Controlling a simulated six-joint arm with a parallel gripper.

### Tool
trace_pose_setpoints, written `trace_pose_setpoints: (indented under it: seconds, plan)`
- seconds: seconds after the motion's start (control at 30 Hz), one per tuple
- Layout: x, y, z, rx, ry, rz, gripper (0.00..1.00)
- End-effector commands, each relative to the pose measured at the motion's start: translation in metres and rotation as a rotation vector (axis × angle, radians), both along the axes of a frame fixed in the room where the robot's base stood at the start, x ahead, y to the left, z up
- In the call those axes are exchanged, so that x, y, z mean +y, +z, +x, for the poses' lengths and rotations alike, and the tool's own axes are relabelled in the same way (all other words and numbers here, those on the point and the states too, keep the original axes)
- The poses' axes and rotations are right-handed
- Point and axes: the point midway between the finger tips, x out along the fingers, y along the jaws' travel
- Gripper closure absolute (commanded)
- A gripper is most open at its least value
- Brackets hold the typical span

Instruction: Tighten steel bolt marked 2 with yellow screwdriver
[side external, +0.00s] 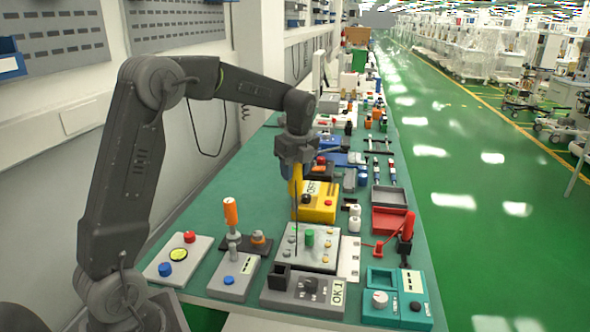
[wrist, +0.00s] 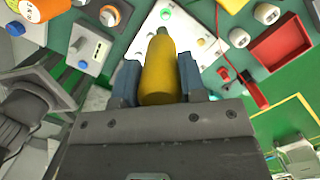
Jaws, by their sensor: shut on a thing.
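My gripper (side external: 296,172) is shut on the handle of the yellow screwdriver (side external: 295,190). The screwdriver hangs roughly upright, with its thin dark shaft pointing down over the light grey plate (side external: 322,262). In the wrist view the yellow handle (wrist: 160,72) sits between the two jaws and hides the shaft and tip. The plate carries a green knob (side external: 309,238) and several small bolts. The tip is near the plate's left part; I cannot tell whether it touches a bolt. The marking 2 is not legible, so I cannot pick out that bolt.
A yellow box (side external: 318,212) with a red button stands just behind the plate. A grey "OK1" box (side external: 312,293) is in front, and an orange-handled tool (side external: 231,213) stands upright to the left. The table's left strip is clear.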

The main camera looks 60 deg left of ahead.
Motion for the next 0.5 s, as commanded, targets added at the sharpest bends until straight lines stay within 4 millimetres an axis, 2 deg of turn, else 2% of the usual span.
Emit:
trace_pose_setpoints:
  seconds: [0.1,0.2,0.5]
  plan:
    - [-0.018,0.007,-0.017,-0.004,-0.003,0.001,0.83]
    - [-0.028,0.009,-0.028,-0.003,-0.002,0.001,0.83]
    - [-0.032,0.009,-0.032,-0.001,0.0,0.0,0.83]
